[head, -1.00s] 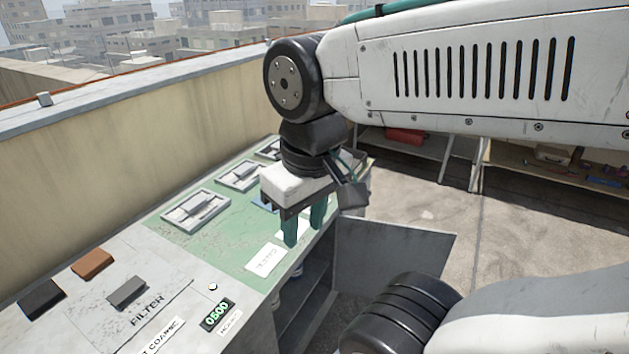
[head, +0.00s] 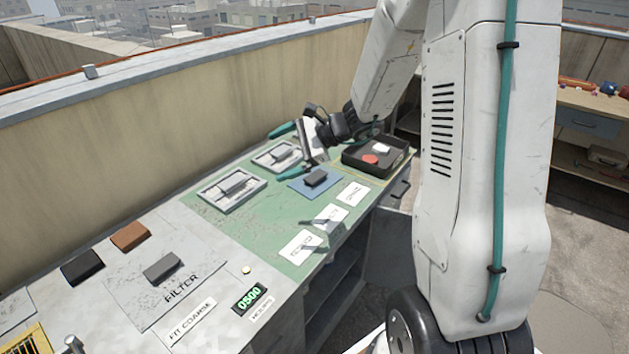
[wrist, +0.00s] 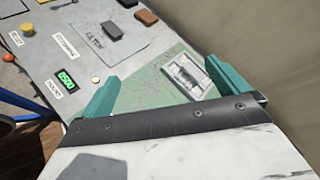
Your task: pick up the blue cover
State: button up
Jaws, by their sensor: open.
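The blue cover (head: 303,187) appears to be a flat blue square with a dark grey block on top, lying on the green part of the bench. Whether the block is part of it I cannot tell. My gripper (head: 285,152) is tilted on its side beyond and above the cover, with its teal fingers spread and pointing left. Its lower finger overlaps the area just behind the cover in the picture. In the wrist view, nothing is between the fingers of my gripper (wrist: 142,66), and the blue cover is not visible there.
Two grey frames with blocks (head: 232,189) lie left of the cover. A black tray (head: 352,165) with a red and a white piece stands to the right. White label cards (head: 301,246) lie in front. A wall (head: 180,115) rises along the back.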

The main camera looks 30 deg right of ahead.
jog(key=w+d+f+m+t+h, duration=0.2)
jog(key=w+d+f+m+t, duration=0.3)
jog(key=d+f, duration=0.35)
jog(key=m+t+h, duration=0.1)
jog(key=m+h, duration=0.4)
jog(key=m, duration=0.4)
send_near(317, 176)
jog(key=shift+w+a+f, duration=0.2)
jog(key=shift+w+f, duration=0.1)
jog(key=shift+w, duration=0.35)
jog(key=x, duration=0.6)
jog(key=shift+w+a, duration=0.1)
jog(key=shift+w+a+f, duration=0.1)
jog(key=shift+w+f, duration=0.15)
jog(key=shift+w, duration=0.35)
jog(key=c, duration=1)
